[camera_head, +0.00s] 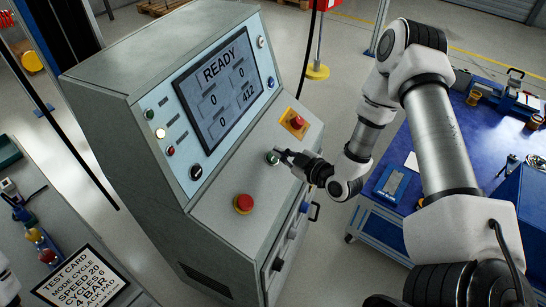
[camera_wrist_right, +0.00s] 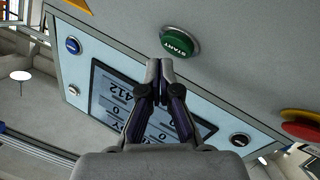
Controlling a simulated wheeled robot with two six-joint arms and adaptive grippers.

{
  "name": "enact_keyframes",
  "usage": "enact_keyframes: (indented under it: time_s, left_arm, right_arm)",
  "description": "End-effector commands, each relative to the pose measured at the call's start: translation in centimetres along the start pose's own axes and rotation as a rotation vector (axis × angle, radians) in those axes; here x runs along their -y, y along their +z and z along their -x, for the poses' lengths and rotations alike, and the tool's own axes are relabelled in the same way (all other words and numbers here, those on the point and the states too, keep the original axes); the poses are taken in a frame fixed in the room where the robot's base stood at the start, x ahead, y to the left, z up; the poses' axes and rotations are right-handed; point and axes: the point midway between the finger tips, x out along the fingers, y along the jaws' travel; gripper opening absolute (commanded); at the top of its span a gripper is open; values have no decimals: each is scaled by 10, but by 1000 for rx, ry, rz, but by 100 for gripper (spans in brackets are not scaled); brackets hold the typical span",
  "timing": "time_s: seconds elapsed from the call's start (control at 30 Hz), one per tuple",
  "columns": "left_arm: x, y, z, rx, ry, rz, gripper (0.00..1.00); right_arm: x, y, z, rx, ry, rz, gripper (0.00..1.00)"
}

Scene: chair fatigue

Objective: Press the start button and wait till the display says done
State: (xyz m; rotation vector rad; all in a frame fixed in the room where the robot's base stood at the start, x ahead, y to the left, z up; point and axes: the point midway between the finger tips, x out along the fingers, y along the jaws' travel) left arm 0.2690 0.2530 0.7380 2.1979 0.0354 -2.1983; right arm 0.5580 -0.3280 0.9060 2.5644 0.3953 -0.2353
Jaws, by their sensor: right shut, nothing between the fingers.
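The grey console (camera_head: 150,75) carries a tilted display (camera_head: 222,88) that reads READY, with values 0, 0, 0 and 412. The green start button (camera_head: 271,158) sits on the sloped lower panel; in the right wrist view it is a green disc (camera_wrist_right: 179,42) marked START. My right gripper (camera_head: 281,153) is shut and empty, its tips right beside the button. In the right wrist view the closed fingertips (camera_wrist_right: 160,67) overlap the button's lower edge; I cannot tell whether they touch it. Part of the display is behind the fingers there. My left gripper is not in view.
A blue workbench (camera_head: 470,135) stands right. A test card (camera_head: 80,277) lies on the left bench.

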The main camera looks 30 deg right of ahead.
Motion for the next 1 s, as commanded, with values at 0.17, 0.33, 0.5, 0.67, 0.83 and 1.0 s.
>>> enact_keyframes:
  time_s: [0.17, 0.33, 0.5, 0.67, 0.83, 1.0]
  left_arm:
    - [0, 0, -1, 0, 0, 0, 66]
    - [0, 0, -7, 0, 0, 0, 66]
    - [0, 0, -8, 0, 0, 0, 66]
    - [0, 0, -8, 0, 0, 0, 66]
    - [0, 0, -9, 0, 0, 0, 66]
    - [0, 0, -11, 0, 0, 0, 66]
  right_arm:
    - [0, 0, 0, 0, 0, 0, 0]
    - [4, 4, -4, 0, -1, 0, 0]
    - [4, 4, -6, 0, 0, 0, 0]
    - [4, 4, -6, 0, 0, 0, 0]
    - [5, 5, -7, 0, 0, 0, 0]
    - [6, 6, -8, 0, 0, 0, 0]
